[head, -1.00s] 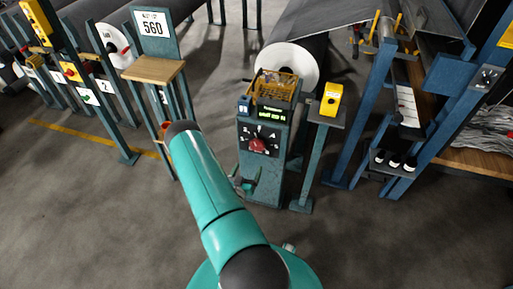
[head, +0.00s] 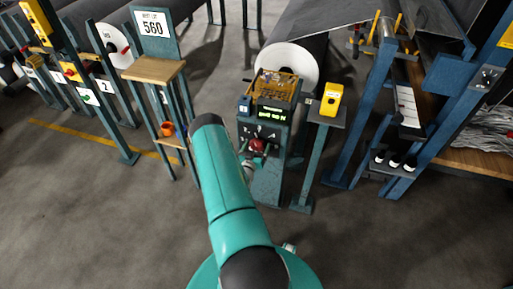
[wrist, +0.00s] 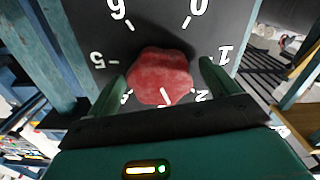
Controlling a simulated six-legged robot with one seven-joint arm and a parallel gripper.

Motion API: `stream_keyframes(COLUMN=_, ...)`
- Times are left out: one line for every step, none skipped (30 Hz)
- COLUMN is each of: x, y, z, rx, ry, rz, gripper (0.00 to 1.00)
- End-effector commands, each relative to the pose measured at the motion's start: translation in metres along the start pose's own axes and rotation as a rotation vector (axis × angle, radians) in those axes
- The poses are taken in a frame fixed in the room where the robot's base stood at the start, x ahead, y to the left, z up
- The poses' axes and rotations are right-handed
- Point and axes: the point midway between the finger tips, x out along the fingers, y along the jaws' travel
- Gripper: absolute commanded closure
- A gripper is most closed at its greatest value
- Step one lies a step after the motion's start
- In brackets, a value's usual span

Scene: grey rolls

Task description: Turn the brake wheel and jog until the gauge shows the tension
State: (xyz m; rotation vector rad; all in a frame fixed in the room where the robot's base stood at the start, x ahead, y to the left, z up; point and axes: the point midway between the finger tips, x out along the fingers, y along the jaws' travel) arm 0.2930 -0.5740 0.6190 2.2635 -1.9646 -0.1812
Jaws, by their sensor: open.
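The brake wheel is a red lobed knob (head: 257,145) on the dark face of a blue post. It fills the middle of the wrist view (wrist: 160,72), over a dial with white numerals. Its white mark points toward the bottom of the dial, where my gripper hides part of the scale. My gripper (wrist: 162,76) is open, one finger left and one right of the knob; contact cannot be told. In the head view my arm partly hides the post. A lit green display (head: 272,114) sits above the knob; its text is too small to read.
A yellow box with a button (head: 332,98) stands on a post to the right. A white roll (head: 288,66) is behind the post. A sign reading 560 (head: 152,24) stands above a wooden shelf (head: 153,70) at left. The front floor is clear.

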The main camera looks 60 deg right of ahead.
Motion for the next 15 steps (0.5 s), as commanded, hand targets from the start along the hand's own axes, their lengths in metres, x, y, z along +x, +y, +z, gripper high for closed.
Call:
stream_keyframes(x=-0.0001, y=0.0001, z=0.0001, rx=0.0, ry=0.0, rz=0.0, gripper=0.14)
stream_keyframes(x=-0.0001, y=0.0001, z=0.0001, rx=0.0, ry=0.0, rz=0.0, gripper=0.14)
stream_keyframes(x=-0.0002, y=0.0002, z=0.0001, rx=0.0, ry=0.0, rz=0.0, gripper=0.14)
stream_keyframes(x=-0.0002, y=0.0002, z=0.0001, rx=0.0, ry=0.0, rz=0.0, gripper=0.16)
stream_keyframes(x=-0.0003, y=0.0002, z=0.0001, rx=0.0, ry=0.0, rz=0.0, gripper=0.21)
stream_keyframes(x=-0.0003, y=0.0002, z=0.0001, rx=0.0, ry=0.0, rz=0.0, gripper=0.29)
stream_keyframes(x=-0.0003, y=0.0002, z=0.0001, rx=0.0, ry=0.0, rz=0.0, gripper=0.35)
stream_keyframes(x=-0.0004, y=0.0002, z=0.0001, rx=0.0, ry=0.0, rz=0.0, gripper=0.41)
stream_keyframes(x=-0.0004, y=0.0003, z=0.0001, rx=0.0, ry=0.0, rz=0.0, gripper=0.49)
stream_keyframes(x=-0.0004, y=0.0002, z=0.0001, rx=0.0, ry=0.0, rz=0.0, gripper=0.55)
stream_keyframes(x=-0.0004, y=0.0003, z=0.0001, rx=0.0, ry=0.0, rz=0.001, gripper=0.58)
stream_keyframes(x=-0.0004, y=0.0003, z=0.0001, rx=0.0, ry=0.0, rz=0.001, gripper=0.58)
stream_keyframes(x=-0.0005, y=0.0003, z=0.0001, rx=0.001, ry=0.0, rz=0.001, gripper=0.58)
stream_keyframes(x=-0.0005, y=0.0002, z=0.0001, rx=0.004, ry=0.0, rz=0.001, gripper=0.58)
stream_keyframes(x=-0.0005, y=0.0002, z=0.0001, rx=0.014, ry=0.0, rz=0.001, gripper=0.58)
